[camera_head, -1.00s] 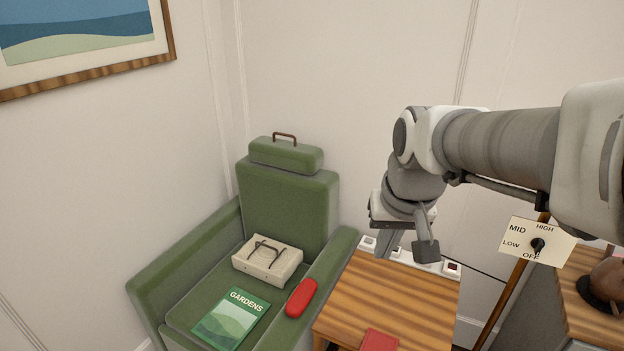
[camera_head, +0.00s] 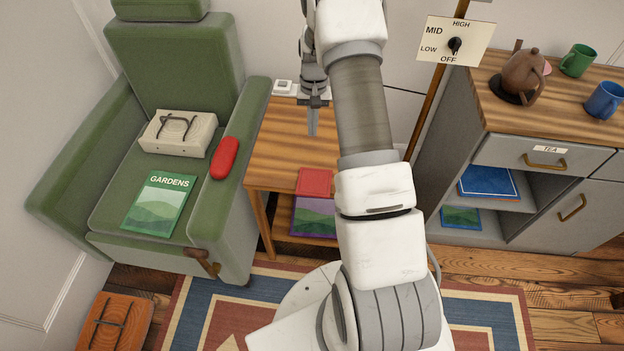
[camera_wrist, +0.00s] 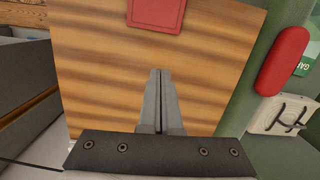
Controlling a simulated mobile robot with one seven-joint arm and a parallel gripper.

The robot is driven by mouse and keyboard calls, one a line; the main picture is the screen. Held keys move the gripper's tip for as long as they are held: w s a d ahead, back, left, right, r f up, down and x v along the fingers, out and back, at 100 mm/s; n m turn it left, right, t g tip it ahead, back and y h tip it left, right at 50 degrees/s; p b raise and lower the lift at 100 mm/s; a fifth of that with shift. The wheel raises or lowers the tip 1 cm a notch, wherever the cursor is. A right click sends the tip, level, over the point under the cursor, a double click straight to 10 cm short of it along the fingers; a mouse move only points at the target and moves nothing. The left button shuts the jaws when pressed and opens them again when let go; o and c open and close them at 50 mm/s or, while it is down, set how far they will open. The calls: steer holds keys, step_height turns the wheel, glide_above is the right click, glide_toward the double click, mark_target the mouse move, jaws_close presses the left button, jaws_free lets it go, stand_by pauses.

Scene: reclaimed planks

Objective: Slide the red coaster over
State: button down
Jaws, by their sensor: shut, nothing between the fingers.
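The red coaster (camera_head: 315,182) is a flat square lying near the front edge of the small wooden side table (camera_head: 265,150). It also shows at the top of the wrist view (camera_wrist: 156,12). My gripper (camera_head: 312,132) points down over the back part of the table, behind the coaster and apart from it. In the wrist view, the two fingers (camera_wrist: 159,72) are together with nothing between them, and bare wood lies between their tips and the coaster. My arm covers the right part of the table in the head view.
A pole with a dial sign (camera_head: 455,40) and a grey cabinet (camera_head: 450,150) stand right. The tabletop around the coaster looks clear.

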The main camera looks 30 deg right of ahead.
mark_target(314, 187)
steer(key=shift+m, duration=0.3)
steer(key=f, duration=0.2)
steer(key=d+f, duration=0.1)
steer(key=f, duration=0.4)
steer(key=shift+s+d+f+b, duration=0.2)
steer(key=shift+s+b, duration=0.1)
steer(key=shift+b, duration=0.05)
steer(key=s+a, duration=0.2)
steer(key=s, duration=0.1)
steer(key=s+a, duration=0.2)
steer(key=s, duration=0.1)
steer(key=s+a+b, duration=0.1)
steer(key=s+a, duration=0.1)
steer(key=s, duration=0.2)
steer(key=shift+a, duration=0.15)
steer(key=shift+s+f+b, duration=0.1)
steer(key=shift+f+b, duration=0.25)
steer(key=shift+f, duration=0.45)
steer(key=shift+f, duration=0.1)
